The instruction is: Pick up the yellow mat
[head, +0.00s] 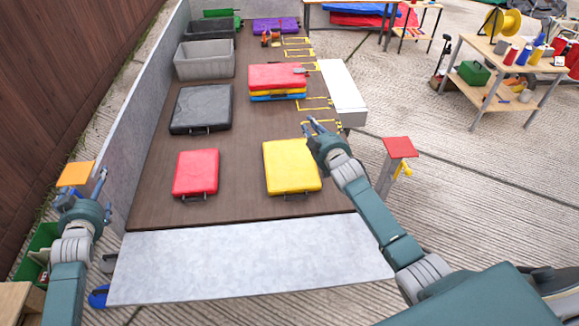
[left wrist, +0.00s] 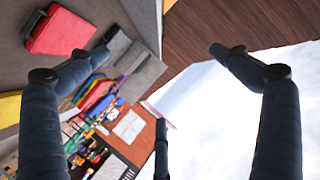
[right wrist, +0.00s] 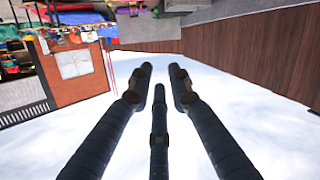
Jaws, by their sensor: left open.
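The yellow mat (head: 291,167) lies flat on the brown deck, with a dark handle on its near edge. My right gripper (head: 312,126) is in the air by the mat's far right corner in the picture, apart from it. Its fingers are part-way open and empty, as the right wrist view (right wrist: 162,70) shows. My left gripper (head: 88,186) is far to the left, beyond the deck's side wall, open and empty; its fingers are wide apart in the left wrist view (left wrist: 175,70). A yellow patch shows at that view's left edge; I cannot tell whether it is the mat.
A red mat (head: 196,172) lies left of the yellow one, a black case (head: 201,108) behind it. A red, yellow and blue stack (head: 277,80) and a grey crate (head: 204,59) stand farther back. A red-topped post (head: 399,147) stands right. Bare deck surrounds the yellow mat.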

